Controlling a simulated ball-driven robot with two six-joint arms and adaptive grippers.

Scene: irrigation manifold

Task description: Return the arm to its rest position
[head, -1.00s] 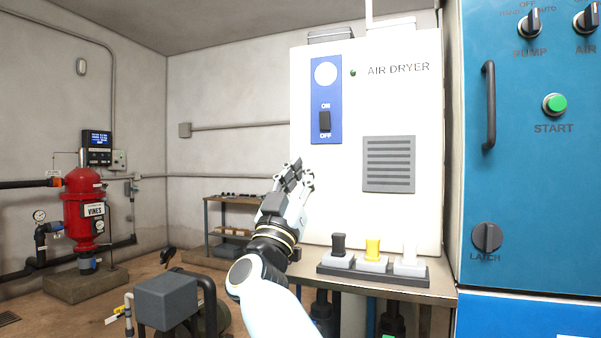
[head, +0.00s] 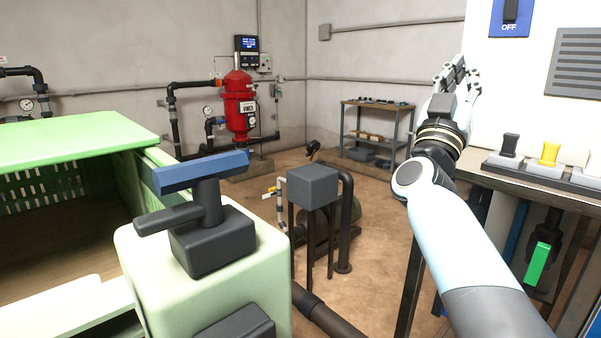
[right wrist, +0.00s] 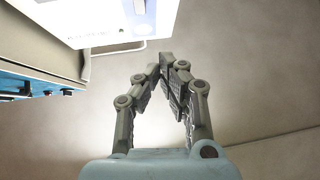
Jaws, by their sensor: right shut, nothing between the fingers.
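My right gripper (head: 457,75) is raised at the right of the head view, in front of the left edge of the white air dryer cabinet (head: 510,75). It points up and away from me. In the right wrist view its fingertips (right wrist: 168,62) meet, with nothing between them. It appears apart from the cabinet, whose white face (right wrist: 125,20) shows at the upper left of that view. My left gripper is not in view.
A bench edge (head: 535,187) with black, yellow and white switches (head: 549,153) lies right of my forearm. A green-topped cabinet (head: 75,140) and a pale block with a blue-topped handle (head: 205,210) stand at left. A red filter tank (head: 238,105) is farther back.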

